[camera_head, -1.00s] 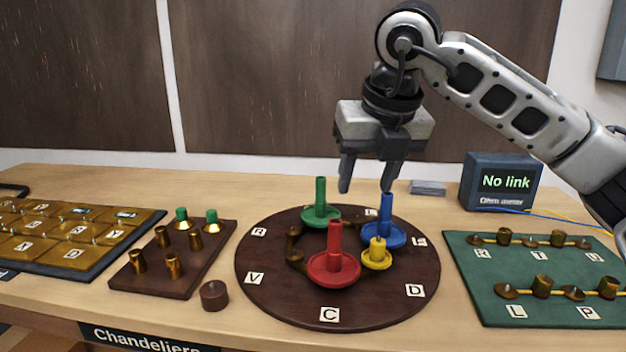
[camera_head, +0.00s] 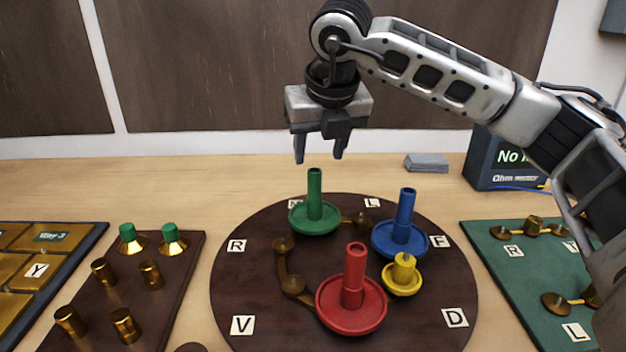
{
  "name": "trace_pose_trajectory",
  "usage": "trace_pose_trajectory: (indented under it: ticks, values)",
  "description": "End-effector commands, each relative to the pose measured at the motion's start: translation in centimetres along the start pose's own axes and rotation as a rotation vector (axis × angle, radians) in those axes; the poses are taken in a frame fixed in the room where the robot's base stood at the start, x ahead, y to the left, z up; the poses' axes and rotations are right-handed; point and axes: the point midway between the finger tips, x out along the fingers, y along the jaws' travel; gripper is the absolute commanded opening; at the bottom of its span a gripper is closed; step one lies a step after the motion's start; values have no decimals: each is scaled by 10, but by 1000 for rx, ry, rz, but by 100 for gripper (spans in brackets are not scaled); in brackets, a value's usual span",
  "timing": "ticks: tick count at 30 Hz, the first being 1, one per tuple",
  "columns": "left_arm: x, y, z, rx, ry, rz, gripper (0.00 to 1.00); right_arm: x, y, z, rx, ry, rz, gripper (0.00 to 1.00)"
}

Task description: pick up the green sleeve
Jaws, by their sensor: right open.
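The green sleeve (camera_head: 315,193) is an upright green tube standing in a green dish (camera_head: 315,222) at the back of the dark round board (camera_head: 240,290). My right gripper (camera_head: 319,158) hangs above the sleeve, fingers pointing down, open and empty. Its fingertips show just above the top of the tube, one on either side of it in the picture. I cannot tell whether it is exactly over the tube in depth. My left gripper is not in view.
A brown rack with brass pieces (camera_head: 115,290) is on the left, a green board (camera_head: 510,285) on the right.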

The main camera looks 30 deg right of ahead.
Motion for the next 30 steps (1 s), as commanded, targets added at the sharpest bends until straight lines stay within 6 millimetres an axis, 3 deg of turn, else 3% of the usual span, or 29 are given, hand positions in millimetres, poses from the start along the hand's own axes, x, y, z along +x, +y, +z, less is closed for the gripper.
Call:
trace_pose_trajectory:
  ticks: [3, 11, 16, 21, 29, 30]
  values:
    - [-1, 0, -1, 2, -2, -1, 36, 21, 0, 0, 0, 2, -1, 48]
    - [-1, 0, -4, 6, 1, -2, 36, 41, -1, 0, -1, 1, -1, 48]
    - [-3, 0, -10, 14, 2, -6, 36, 64, -2, 1, -1, 3, -1, 48]
    - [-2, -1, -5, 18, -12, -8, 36, 85, -2, 1, 0, 1, 0, 48]
    - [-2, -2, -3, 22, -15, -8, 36, 89, -2, 0, -1, 0, 1, 48]
    - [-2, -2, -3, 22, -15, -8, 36, 89, -2, 0, -1, 0, 1, 40]
